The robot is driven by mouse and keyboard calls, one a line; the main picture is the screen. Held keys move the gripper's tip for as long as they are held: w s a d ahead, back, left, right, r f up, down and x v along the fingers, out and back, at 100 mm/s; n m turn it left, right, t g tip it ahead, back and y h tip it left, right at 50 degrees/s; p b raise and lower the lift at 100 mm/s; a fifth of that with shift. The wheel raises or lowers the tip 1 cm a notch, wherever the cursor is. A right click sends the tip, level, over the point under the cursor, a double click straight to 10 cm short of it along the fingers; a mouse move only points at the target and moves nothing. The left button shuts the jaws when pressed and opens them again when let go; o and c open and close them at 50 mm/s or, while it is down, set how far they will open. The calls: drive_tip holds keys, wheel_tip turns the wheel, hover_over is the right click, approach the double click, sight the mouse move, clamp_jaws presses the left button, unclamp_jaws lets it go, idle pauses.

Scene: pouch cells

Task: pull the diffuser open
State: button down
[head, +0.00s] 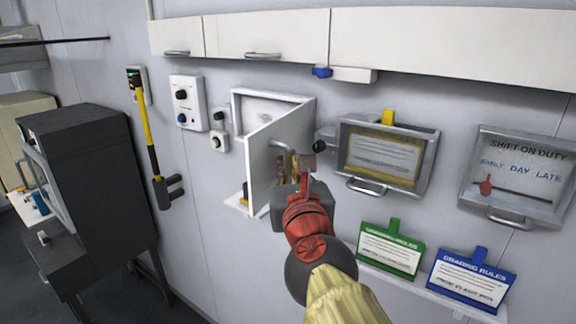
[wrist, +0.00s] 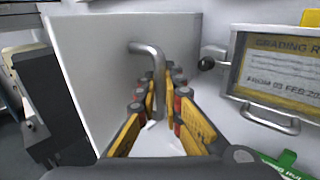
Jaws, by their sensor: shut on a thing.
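The diffuser appears to be the white hinged panel (head: 262,178), standing swung out from a white wall housing (head: 271,96). In the wrist view the panel (wrist: 92,75) fills the left side, with a bent grey metal handle (wrist: 147,50) on its face. My gripper (head: 291,165) is at the panel's right side. In the wrist view its yellow-padded fingers (wrist: 163,88) are closed around the handle's lower part. The handle's lower end is partly hidden between the fingers.
A framed notice case (head: 385,157) with a round dark knob beside it is close to the right of my gripper. Green and blue signs (head: 391,249) stand on a ledge below. A yellow-handled hammer (head: 150,140) and a dark cabinet (head: 85,180) are left. White cupboards (head: 265,32) run above.

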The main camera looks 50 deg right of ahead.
drive_tip(key=shift+r, duration=0.1)
drive_tip(key=c, duration=2.2)
unclamp_jaws()
drive_tip(key=shift+s+a, duration=0.1)
drive_tip(key=shift+a, duration=0.05)
drive_tip(key=shift+v, duration=2.95)
drive_tip(key=shift+s+a, duration=0.5)
